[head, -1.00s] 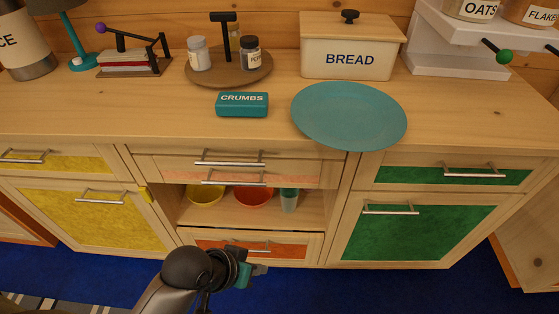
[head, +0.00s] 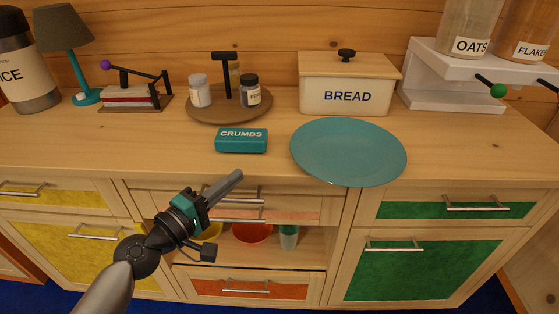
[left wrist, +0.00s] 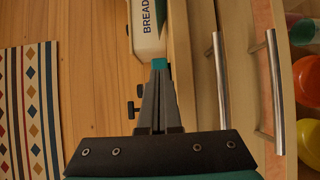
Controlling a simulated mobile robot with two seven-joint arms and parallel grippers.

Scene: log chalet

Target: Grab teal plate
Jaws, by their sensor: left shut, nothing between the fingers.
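The teal plate (head: 348,152) lies flat on the wooden counter, right of centre in the head view, its near rim at the counter's front edge. My left gripper (head: 238,175) is shut and empty. It is in front of the drawers, below the crumbs box and left of the plate, apart from it. In the left wrist view its closed fingers (left wrist: 159,80) point up the picture. A small teal patch shows just past their tips; I cannot tell whether it is plate or box. My right gripper is not in view.
The teal crumbs box (head: 241,141) sits left of the plate. The bread box (head: 347,85) stands behind it, and a round tray with shakers (head: 228,112) behind left. Drawer handles (head: 236,219) stick out below the counter. The counter right of the plate is clear.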

